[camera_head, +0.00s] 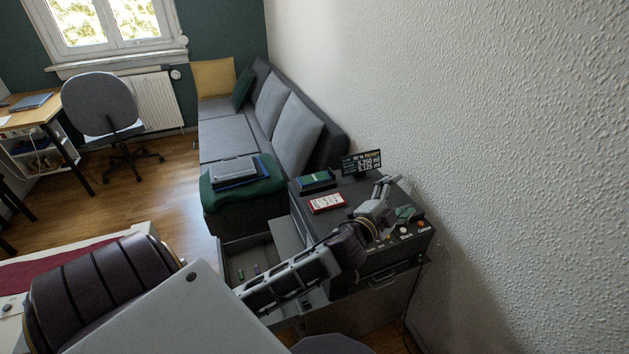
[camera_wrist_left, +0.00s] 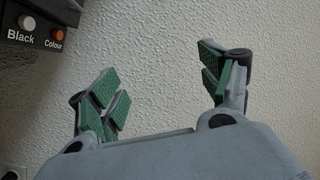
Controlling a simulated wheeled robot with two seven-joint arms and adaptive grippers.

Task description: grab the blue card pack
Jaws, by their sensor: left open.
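A red-and-white pack (camera_head: 327,203) and a dark case with a green top (camera_head: 317,179) lie on the dark cabinet top. My left gripper (camera_head: 396,198) is above the right part of this cabinet top, to the right of both items. In the left wrist view the left gripper (camera_wrist_left: 160,83) has its green-padded fingers wide apart with nothing between them, facing the white wall. My right gripper is not in view.
The dark cabinet (camera_head: 350,205) stands against the textured wall (camera_head: 520,150). Its buttons (camera_wrist_left: 38,30) are labelled Black and Colour. A black sign (camera_head: 362,162) stands at its back. An open drawer (camera_head: 235,255) holds small items. A grey sofa (camera_head: 225,140) stands beyond.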

